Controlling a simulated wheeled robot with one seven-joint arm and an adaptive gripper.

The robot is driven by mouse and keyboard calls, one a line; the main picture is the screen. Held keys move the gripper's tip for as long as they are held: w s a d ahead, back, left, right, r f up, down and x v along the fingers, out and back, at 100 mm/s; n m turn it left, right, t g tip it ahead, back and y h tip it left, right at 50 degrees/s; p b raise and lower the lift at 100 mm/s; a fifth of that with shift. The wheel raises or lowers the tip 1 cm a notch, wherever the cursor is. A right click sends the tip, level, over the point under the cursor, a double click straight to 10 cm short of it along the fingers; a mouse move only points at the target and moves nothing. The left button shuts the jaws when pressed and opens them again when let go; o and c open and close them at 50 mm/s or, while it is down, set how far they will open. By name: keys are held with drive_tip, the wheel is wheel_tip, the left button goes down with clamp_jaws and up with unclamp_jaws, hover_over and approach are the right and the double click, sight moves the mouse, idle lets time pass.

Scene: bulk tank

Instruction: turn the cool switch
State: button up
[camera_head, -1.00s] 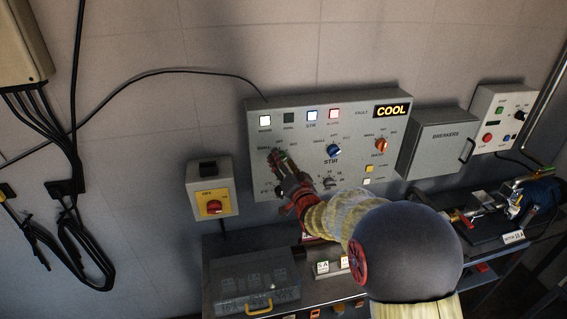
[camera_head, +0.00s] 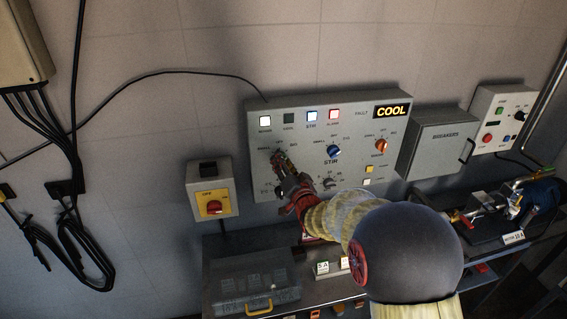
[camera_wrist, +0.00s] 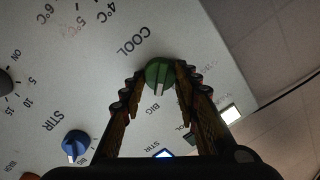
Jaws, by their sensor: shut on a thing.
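The cool switch (camera_wrist: 159,72) is a round green knob on the grey control panel, under the printed word COOL in the wrist view. The fingers of my gripper (camera_wrist: 160,80) stand on both sides of the knob and are shut on it. In the head view my gripper (camera_head: 281,160) reaches the left part of the control panel (camera_head: 357,106) and hides the knob.
A blue STIR knob (camera_head: 333,152) and an orange-red knob (camera_head: 381,146) sit to the right on the same panel. The breakers box (camera_head: 436,140) is at right. A grey case (camera_head: 250,283) lies below.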

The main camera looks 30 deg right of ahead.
drive_tip(key=shift+n+b, duration=0.3)
drive_tip(key=shift+b, duration=0.1)
drive_tip(key=n+b, duration=0.8)
drive_tip(key=b, duration=0.1)
drive_tip(key=shift+a+n+g, duration=0.2)
drive_tip(key=shift+n+g, duration=0.2)
drive_tip(key=shift+r, duration=0.1)
drive_tip(key=o, duration=1.2)
drive_tip(key=shift+c, duration=0.2)
drive_tip(key=f+v, duration=0.1)
drive_tip(key=v, duration=1.1)
drive_tip(key=shift+r, duration=0.5)
drive_tip(key=shift+a, duration=0.1)
